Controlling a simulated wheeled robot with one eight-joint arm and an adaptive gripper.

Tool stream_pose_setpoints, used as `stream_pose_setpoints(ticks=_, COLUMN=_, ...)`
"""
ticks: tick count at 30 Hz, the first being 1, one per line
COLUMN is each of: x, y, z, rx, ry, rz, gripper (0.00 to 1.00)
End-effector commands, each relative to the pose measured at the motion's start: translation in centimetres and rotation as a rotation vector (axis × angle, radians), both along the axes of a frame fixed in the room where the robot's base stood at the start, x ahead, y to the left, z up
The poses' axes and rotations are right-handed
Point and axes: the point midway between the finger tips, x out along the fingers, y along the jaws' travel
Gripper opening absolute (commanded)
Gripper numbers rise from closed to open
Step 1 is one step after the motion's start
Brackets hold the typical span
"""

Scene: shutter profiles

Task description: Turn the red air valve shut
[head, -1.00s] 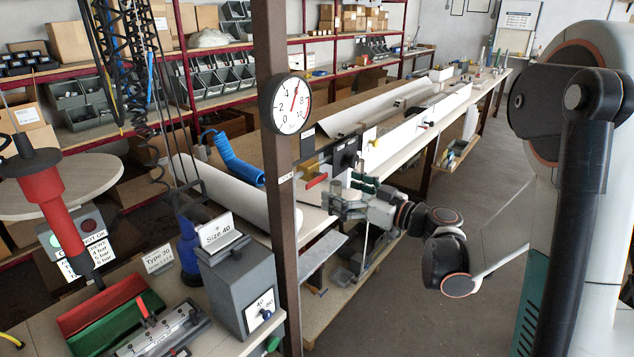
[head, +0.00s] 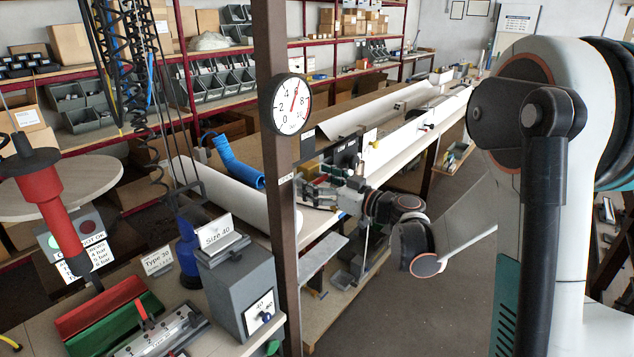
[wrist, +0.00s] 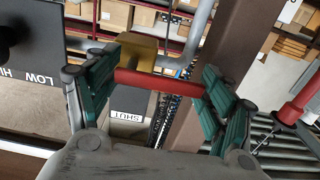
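In the wrist view the red valve handle (wrist: 160,83) is a bar lying across the space between my gripper's green-padded fingers (wrist: 160,86). The fingers are spread wide, one near each end of the bar; I cannot tell whether they touch it. A brass-yellow valve part (wrist: 134,53) shows just beyond the handle. A grey plate with an upside-down SHUT label (wrist: 127,115) lies below it in the picture. In the head view my gripper (head: 318,190) is at the bench behind the brown post, and it largely hides the valve.
The brown post (head: 282,200) carries a round pressure gauge (head: 292,104) and stands close to my gripper. A black panel marked LOW (wrist: 35,60) is at the left of the wrist view. A white roll (head: 230,195) lies on the bench. The floor to the right is clear.

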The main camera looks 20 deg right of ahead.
Motion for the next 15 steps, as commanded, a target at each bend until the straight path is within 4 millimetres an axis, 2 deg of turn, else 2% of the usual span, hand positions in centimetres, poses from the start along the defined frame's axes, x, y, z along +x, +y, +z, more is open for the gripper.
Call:
stream_pose_setpoints(ticks=1, x=-0.01, y=-0.01, z=0.00, rx=0.000, ry=0.000, rz=0.000, gripper=0.52)
stream_pose_setpoints(ticks=4, x=-0.01, y=-0.01, z=0.01, rx=0.000, ry=0.000, rz=0.000, gripper=0.29)
stream_pose_setpoints(ticks=15, x=0.01, y=-0.01, z=0.20, rx=0.044, ry=0.032, rz=0.000, gripper=0.29)
